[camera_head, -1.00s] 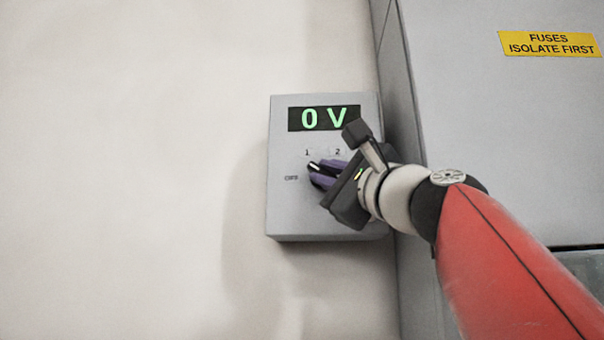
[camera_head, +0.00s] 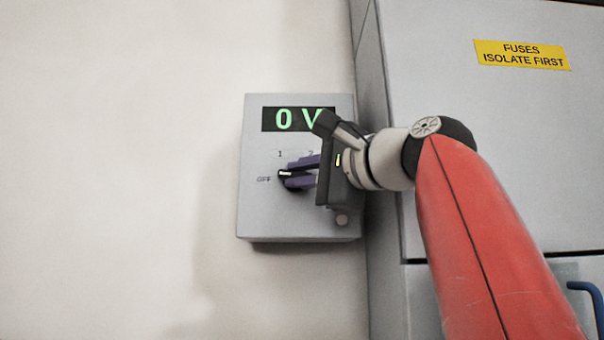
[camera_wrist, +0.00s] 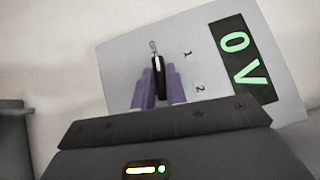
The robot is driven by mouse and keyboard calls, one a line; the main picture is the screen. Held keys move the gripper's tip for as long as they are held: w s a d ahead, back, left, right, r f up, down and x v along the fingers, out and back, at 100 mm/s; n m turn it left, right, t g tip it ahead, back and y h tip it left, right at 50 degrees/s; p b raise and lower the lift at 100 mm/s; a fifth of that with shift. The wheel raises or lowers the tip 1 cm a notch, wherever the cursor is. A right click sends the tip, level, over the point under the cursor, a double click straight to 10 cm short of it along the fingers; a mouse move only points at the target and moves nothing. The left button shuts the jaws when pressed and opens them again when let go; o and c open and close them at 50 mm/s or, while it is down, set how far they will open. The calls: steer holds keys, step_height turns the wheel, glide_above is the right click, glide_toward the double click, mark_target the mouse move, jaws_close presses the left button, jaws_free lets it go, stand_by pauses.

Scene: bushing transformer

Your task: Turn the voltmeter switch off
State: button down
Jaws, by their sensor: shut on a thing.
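The voltmeter (camera_head: 255,215) is a grey box on the wall, and its display (camera_head: 284,119) reads "0 V" in green. Below the display are the marks "1", "2" and "OFF". The black switch knob (camera_head: 285,173) has a white pointer line that points left at the OFF mark. My gripper (camera_head: 302,172) has purple fingers, one above and one below the knob, and is shut on it. In the wrist view the knob (camera_wrist: 159,78) sits between the two fingers (camera_wrist: 158,92), its white line toward the OFF mark. Part of the knob is hidden by the fingers.
A large grey cabinet (camera_head: 430,95) stands right of the voltmeter, with a yellow "FUSES ISOLATE FIRST" label (camera_head: 520,54). A blue handle (camera_head: 592,300) shows at the lower right. The wall (camera_head: 110,170) to the left is bare.

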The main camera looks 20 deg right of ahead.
steer(key=shift+f, duration=0.1)
steer(key=c, duration=1.4)
jaws_free()
steer(key=shift+c, duration=0.2)
steer(key=v, duration=0.7)
steer(key=shift+s, duration=0.3)
steer(key=shift+d, duration=0.15)
